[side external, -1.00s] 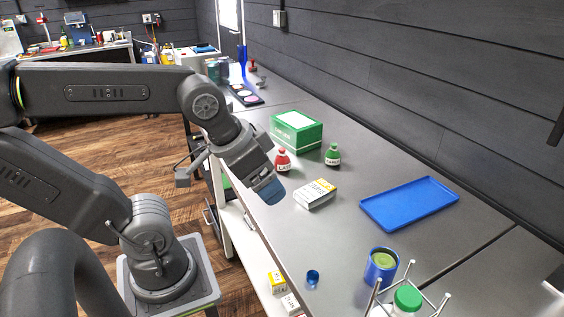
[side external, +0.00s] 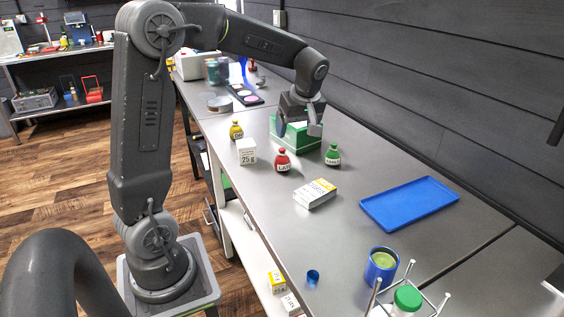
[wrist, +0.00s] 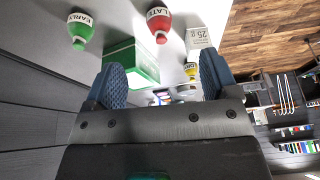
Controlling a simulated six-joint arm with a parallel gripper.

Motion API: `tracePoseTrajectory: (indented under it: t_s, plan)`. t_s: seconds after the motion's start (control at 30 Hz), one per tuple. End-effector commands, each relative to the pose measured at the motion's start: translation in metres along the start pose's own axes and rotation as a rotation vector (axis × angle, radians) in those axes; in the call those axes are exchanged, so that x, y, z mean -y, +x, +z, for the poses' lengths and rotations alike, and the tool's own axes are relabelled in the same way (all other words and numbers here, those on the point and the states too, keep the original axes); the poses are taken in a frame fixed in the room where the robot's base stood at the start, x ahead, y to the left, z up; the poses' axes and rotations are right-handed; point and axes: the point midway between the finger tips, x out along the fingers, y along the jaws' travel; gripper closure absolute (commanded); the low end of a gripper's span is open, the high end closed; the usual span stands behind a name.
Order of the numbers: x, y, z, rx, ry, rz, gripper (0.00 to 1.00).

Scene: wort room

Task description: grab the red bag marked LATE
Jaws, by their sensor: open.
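The red bag marked LATE (side external: 283,163) stands upright on the steel bench, between a white box and a green bag. In the wrist view the red bag (wrist: 158,25) shows at the top, beyond the fingertips and not between them. My gripper (side external: 299,130) is open and empty, with its fingers apart. In the side view it is farther up the bench than the red bag, in front of the green box. In the wrist view my gripper's blue fingers (wrist: 160,82) frame the bench.
The green bag (side external: 333,156) reads EARLY in the wrist view. A white 25 g box (side external: 246,152) and yellow bag (side external: 236,130) stand left of the red bag. A green box (side external: 290,140) is behind it. A white-yellow carton (side external: 316,194) and blue tray (side external: 410,204) lie nearer.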

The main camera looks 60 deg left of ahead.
Motion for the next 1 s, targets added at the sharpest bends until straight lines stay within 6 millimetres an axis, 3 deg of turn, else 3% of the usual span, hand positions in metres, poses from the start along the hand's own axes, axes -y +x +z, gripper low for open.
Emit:
tracePoseTrajectory:
  t_s: [0.1, 0.27, 0.37, 0.7, 1.0]
  plan:
    - [-0.011, 0.029, -0.026, -0.023, -0.169, -0.071, 0.20]
    - [-0.016, 0.047, -0.040, -0.044, -0.278, -0.108, 0.20]
    - [-0.016, 0.058, -0.042, -0.046, -0.292, -0.114, 0.20]
    - [-0.009, 0.118, -0.043, -0.044, -0.289, -0.113, 0.20]
    - [-0.008, 0.142, -0.044, -0.045, -0.288, -0.112, 0.20]
